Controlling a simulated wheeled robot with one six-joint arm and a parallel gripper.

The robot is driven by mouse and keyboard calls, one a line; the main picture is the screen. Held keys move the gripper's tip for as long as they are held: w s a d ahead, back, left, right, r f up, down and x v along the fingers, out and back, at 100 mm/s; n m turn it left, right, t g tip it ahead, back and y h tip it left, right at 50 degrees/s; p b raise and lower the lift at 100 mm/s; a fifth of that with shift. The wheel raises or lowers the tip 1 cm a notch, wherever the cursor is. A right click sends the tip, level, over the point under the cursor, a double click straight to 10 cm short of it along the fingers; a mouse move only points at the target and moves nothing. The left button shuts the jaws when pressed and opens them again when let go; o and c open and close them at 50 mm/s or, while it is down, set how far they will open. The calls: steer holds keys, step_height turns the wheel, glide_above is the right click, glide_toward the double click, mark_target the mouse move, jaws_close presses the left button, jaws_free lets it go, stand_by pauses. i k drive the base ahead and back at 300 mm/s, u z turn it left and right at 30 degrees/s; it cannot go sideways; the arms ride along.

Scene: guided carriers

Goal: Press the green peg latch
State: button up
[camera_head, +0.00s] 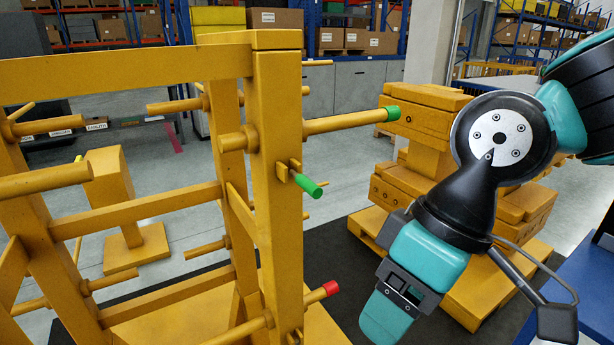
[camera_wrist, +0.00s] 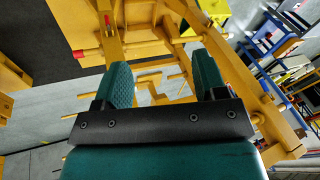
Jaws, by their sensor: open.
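The green peg latch (camera_head: 309,186) is a short green handle in a small yellow bracket on the front post of the yellow rack (camera_head: 278,190), angled down to the right. Above it, a long yellow peg ends in a green tip (camera_head: 392,113). Below it, another peg ends in a red tip (camera_head: 330,288). My gripper (camera_head: 384,320) is to the right of and lower than the latch, apart from it. In the wrist view my gripper (camera_wrist: 162,64) is open with its two teal fingers apart and nothing between them. I cannot make out the latch in the wrist view.
Several yellow pegs stick out of the rack, including one at its left (camera_head: 45,182). A stack of yellow blocks (camera_head: 430,140) stands behind my arm on a yellow pallet. Storage shelves (camera_head: 345,40) line the back. Grey floor shows between rack and shelves.

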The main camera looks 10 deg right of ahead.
mark_target(309, 187)
steer(key=z, duration=0.05)
steer(key=k, duration=1)
steer(key=z, duration=1.1)
steer(key=i, duration=0.9)
steer(key=u, duration=1.8)
steer(key=i, duration=0.5)
steer(key=z, duration=0.05)
